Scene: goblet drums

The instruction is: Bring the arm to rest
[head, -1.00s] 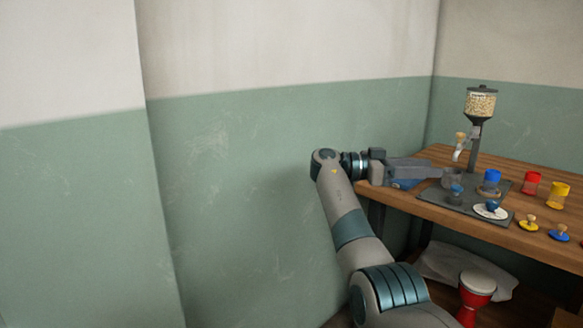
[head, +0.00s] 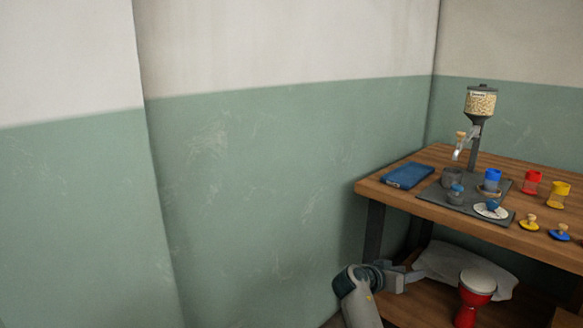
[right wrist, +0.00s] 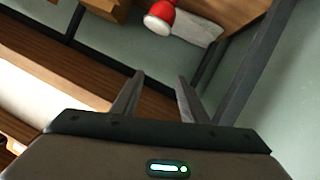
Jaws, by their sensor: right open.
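My right gripper (head: 408,278) is low in the head view, beside the left end of the table's lower shelf. Its arm comes in from the bottom edge. In the right wrist view its two fingers (right wrist: 158,95) are apart, with nothing between them. My left gripper is not in view.
The wooden table (head: 385,192) holds a blue book (head: 408,175), a dark mat (head: 440,207) with cups, a dispenser (head: 480,103) and coloured jars. A red drum (head: 474,297) and a grey cloth (head: 440,262) are on the lower shelf. The left wall side is clear.

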